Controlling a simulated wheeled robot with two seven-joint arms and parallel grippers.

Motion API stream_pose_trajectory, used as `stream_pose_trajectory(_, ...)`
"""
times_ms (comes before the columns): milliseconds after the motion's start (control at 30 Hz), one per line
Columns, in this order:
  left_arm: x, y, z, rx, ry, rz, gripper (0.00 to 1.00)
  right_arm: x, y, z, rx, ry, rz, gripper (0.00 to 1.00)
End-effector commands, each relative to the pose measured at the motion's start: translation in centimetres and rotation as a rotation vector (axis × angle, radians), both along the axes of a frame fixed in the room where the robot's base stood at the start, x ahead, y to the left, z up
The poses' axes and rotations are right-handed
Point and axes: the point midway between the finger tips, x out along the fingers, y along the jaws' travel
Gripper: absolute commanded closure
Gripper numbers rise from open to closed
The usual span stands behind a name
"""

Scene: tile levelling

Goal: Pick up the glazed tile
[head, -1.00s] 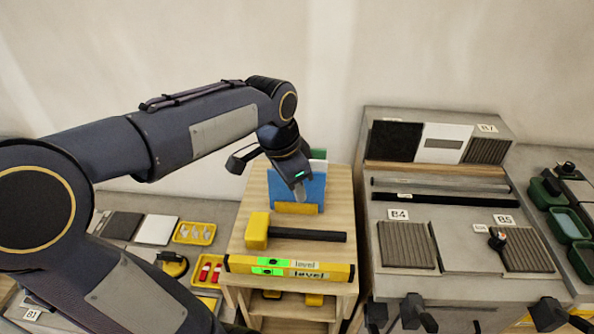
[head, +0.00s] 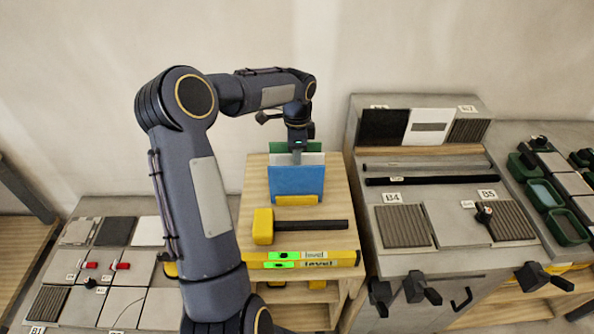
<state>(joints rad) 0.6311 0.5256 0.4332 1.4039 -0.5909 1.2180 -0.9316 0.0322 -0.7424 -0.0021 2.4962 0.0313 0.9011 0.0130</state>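Several tiles stand upright in a yellow holder (head: 297,200) on the wooden stand: a blue tile (head: 297,182) in front, a white one (head: 314,159) behind it and a green one (head: 279,147) at the back. Which of them counts as the glazed tile I cannot tell for sure. My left gripper (head: 297,157) points down at the top edges of the tiles, just behind the blue one. Its fingertips are small and partly hidden, so its opening and any contact are unclear. My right gripper is not in view.
A grey bench (head: 450,225) with tile samples stands right, and a lower bench with sample tiles (head: 115,231) left.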

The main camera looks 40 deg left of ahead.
Motion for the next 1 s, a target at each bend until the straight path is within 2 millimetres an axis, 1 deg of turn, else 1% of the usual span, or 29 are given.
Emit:
stream_pose_trajectory(33, -0.09, -0.01, -0.54, -0.001, 0.003, 0.000, 0.67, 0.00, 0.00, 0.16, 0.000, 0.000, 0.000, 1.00)
stream_pose_trajectory(100, -0.05, -0.03, -0.97, -0.001, 0.000, 0.000, 0.67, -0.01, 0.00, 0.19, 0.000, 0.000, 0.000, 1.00)
stream_pose_trajectory(333, -0.03, -0.04, -1.13, -0.001, -0.001, 0.000, 0.67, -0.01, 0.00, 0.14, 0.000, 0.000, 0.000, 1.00)
stream_pose_trajectory(367, -0.03, -0.04, -1.12, -0.001, -0.001, 0.000, 0.70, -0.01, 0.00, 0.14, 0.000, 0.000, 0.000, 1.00)
stream_pose_trajectory(500, -0.04, -0.03, -1.11, -0.001, -0.001, 0.000, 0.88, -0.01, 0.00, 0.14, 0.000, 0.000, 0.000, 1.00)
stream_pose_trajectory(600, -0.04, -0.03, -1.10, -0.001, -0.001, 0.000, 1.00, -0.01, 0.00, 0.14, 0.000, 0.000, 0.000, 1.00)
stream_pose_trajectory(1000, -0.01, -0.03, -1.01, 0.001, -0.002, 0.000, 1.00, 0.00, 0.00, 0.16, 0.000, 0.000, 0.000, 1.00)
